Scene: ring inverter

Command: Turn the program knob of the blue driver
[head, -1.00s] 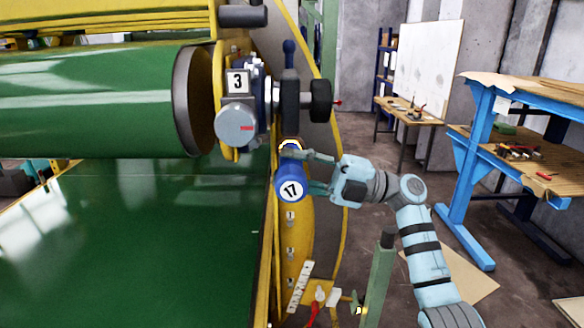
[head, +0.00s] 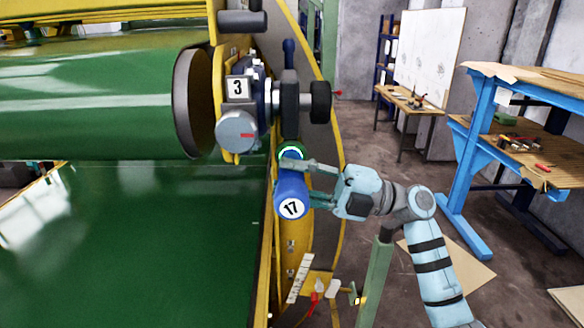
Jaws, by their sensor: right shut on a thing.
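The blue driver (head: 291,190) is a blue cylinder with a white "17" disc at its near lower end. A lit green ring (head: 290,151) shows at its upper end, just below the grey roller unit. My right gripper (head: 303,181) comes in from the right and is shut on the blue driver. One finger crosses in front of it just below the ring, and the other lies lower on its right side. The program knob cannot be told apart from the driver's body here, partly hidden by the fingers. My left gripper is not in view.
A grey unit marked "3" (head: 238,90) and a black roller wheel (head: 320,101) stand directly above. The green conveyor belt (head: 150,240) fills the left. A green post (head: 377,270) stands below my right arm. A blue workbench (head: 475,140) is at the right.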

